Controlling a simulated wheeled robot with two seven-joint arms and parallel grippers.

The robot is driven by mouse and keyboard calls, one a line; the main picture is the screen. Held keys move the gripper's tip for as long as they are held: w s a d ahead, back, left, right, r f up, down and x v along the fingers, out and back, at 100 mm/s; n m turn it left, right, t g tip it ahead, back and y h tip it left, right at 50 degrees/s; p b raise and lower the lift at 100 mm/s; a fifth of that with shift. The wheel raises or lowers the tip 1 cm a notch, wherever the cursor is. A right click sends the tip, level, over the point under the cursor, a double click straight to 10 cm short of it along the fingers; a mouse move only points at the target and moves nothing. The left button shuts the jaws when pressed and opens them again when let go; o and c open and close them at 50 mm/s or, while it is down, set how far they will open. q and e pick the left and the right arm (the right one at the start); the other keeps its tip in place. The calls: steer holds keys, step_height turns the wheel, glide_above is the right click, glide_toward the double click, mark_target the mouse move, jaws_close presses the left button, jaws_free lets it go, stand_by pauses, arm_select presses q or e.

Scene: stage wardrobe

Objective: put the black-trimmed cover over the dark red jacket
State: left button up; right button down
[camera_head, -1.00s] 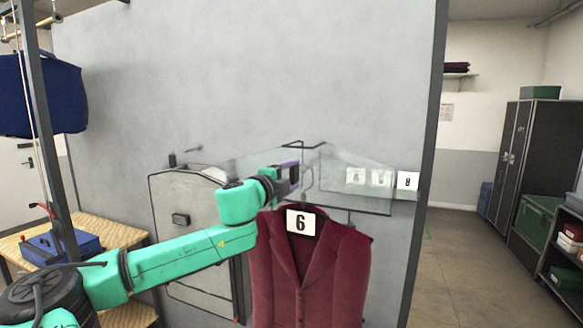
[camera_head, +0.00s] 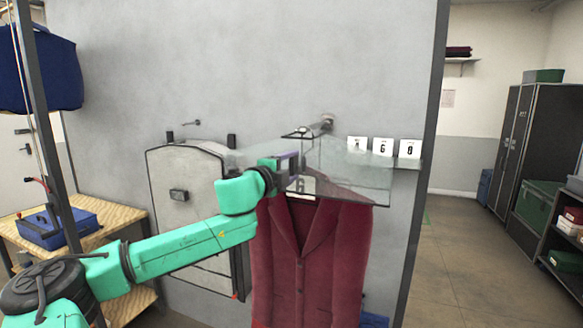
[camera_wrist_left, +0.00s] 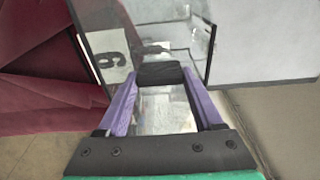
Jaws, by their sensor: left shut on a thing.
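The dark red jacket (camera_head: 300,265) hangs in front of the grey wall. The clear, black-trimmed cover (camera_head: 350,180) is at its top, with its lower edge across the shoulders. In the left wrist view the purple fingers (camera_wrist_left: 158,95) close on a black grip (camera_wrist_left: 160,73), with the clear sheet (camera_wrist_left: 120,55) beyond and the jacket (camera_wrist_left: 45,75) at left. A 6 tag shows through the sheet. My right gripper is out of view.
White number cards (camera_head: 382,147) stand on a ledge right of the cover. Open floor and dark cabinets lie beyond the wall's right edge.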

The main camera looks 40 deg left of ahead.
arm_select(q)
step_height(320, 180, down, 11)
steer(key=b, duration=1)
steer(key=shift+r, duration=0.15)
steer(key=o, duration=1.6)
